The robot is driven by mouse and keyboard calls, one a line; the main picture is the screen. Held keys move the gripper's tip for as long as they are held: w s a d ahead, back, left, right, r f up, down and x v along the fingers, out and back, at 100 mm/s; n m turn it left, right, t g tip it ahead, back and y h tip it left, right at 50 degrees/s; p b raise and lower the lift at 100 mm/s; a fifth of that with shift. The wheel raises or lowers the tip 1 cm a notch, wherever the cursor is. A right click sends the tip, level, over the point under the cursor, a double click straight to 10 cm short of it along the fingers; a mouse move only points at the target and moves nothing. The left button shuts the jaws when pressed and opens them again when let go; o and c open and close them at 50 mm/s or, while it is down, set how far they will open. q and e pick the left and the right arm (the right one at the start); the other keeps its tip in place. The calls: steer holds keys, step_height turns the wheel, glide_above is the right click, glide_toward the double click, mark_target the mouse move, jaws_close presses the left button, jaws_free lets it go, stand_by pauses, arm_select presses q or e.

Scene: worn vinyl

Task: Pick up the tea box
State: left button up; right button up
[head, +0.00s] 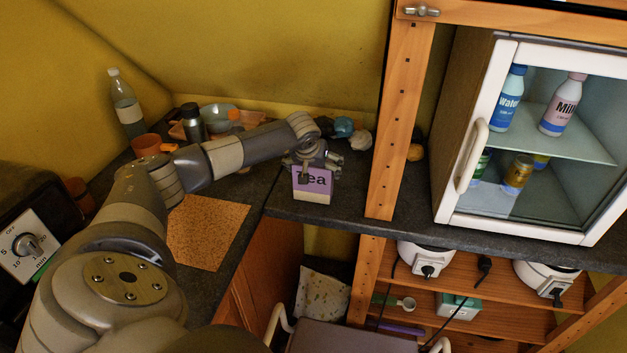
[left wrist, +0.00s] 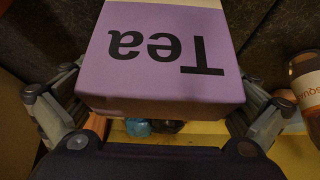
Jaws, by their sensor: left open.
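The tea box (head: 313,184), purple and cream with the black word "Tea", stands on the dark counter near the wooden post. My left gripper (head: 314,158) is at the box's upper part in the head view. In the left wrist view the tea box (left wrist: 165,50) fills the space between the spread fingers of the left gripper (left wrist: 158,90). The fingers are open, one on each side of the box. Whether either touches it I cannot tell. The box's back is hidden. My right gripper is in neither view.
A wooden post (head: 395,130) rises just right of the box. Small blue items (head: 343,127) lie behind it. A clear bottle (head: 127,105), orange cup (head: 150,144) and dark bottle (head: 190,122) stand left. A cork mat (head: 208,232) lies in front; a glass-door fridge (head: 447,190) is right.

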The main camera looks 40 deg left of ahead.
arm_select(q)
steer(key=shift+w+a+f, duration=0.1)
steer(key=shift+w+f, duration=0.05)
steer(key=shift+f, duration=0.25)
steer(key=c, duration=0.9)
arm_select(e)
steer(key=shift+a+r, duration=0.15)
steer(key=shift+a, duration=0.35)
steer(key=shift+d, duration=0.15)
